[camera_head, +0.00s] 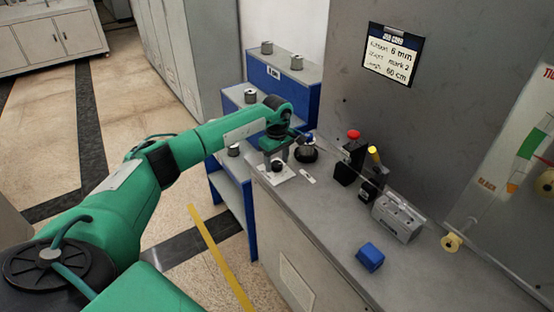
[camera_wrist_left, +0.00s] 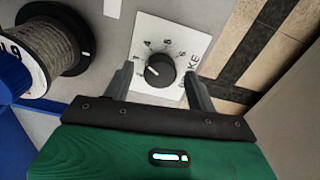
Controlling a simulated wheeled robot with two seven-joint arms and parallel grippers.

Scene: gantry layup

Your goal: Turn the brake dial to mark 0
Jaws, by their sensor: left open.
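The brake dial is a black round knob (camera_wrist_left: 160,70) on a white plate (camera_wrist_left: 174,33) printed with numbers and a partly hidden label ending in "KE". In the head view the dial plate (camera_head: 283,177) lies on the near left end of the bench. My left gripper (camera_wrist_left: 160,78) is open, its fingers on either side of the knob in the picture. Contact cannot be told. My right gripper is not in view.
A spool (camera_wrist_left: 45,45) stands beside the dial, showing dark in the head view (camera_head: 306,154). The grey bench (camera_head: 325,225) also carries a red-topped black device (camera_head: 347,165), a grey metal block (camera_head: 397,217) and a blue block (camera_head: 370,257). A wall sign (camera_head: 391,58) reads "mark 2".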

